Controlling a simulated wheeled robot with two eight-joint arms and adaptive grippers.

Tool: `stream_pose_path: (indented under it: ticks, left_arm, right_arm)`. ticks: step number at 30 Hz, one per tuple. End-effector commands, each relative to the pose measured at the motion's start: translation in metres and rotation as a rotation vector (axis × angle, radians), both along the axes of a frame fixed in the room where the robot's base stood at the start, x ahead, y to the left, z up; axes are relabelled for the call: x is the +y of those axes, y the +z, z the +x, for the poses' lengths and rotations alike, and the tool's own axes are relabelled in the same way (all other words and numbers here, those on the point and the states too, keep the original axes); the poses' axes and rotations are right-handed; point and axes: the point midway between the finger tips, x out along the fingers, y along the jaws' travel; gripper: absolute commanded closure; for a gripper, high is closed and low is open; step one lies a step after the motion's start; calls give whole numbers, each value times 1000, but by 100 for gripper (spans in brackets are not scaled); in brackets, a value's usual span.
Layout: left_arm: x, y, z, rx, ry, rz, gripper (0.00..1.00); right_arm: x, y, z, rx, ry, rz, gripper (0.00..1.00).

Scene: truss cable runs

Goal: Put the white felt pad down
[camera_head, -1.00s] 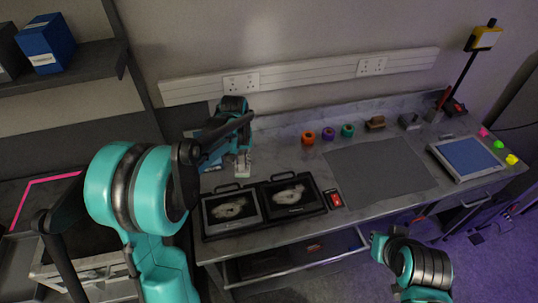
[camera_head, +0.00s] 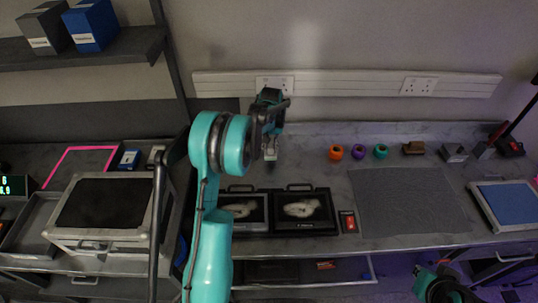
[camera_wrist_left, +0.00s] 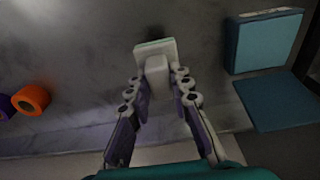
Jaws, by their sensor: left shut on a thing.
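My left gripper (camera_head: 268,140) is over the back of the grey worktop, behind the two dark picture trays. It is shut on the white felt pad (camera_head: 270,154), which shows small below the fingers. In the left wrist view the fingers (camera_wrist_left: 161,88) hold a white block on a flat white plate with a pale green edge; this is the pad (camera_wrist_left: 155,51). A dark shadow lies on the worktop close by it. I cannot tell whether it touches the surface. My right gripper (camera_head: 446,272) is small and dark at the lower right; its fingers are unclear.
Two black trays (camera_head: 307,189) with pale pictures stand in front. A pink outline (camera_head: 78,150) and a black-topped case (camera_head: 140,203) are at left.

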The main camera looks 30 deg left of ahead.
Motion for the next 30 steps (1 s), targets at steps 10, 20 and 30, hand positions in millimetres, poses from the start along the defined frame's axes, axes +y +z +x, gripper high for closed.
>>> stream_pose_path:
  ticks: [10, 20, 30]
  left_arm:
    - [11, -30, 2, 0, 0, 0, 100]
    - [10, -46, 2, 0, 0, 0, 100]
    - [10, -50, 2, 0, 0, 0, 59]
  right_arm:
    - [0, -8, 0, 0, 0, 0, 100]
    - [0, -11, 0, 0, 0, 0, 100]
    - [0, -14, 0, 0, 0, 0, 100]
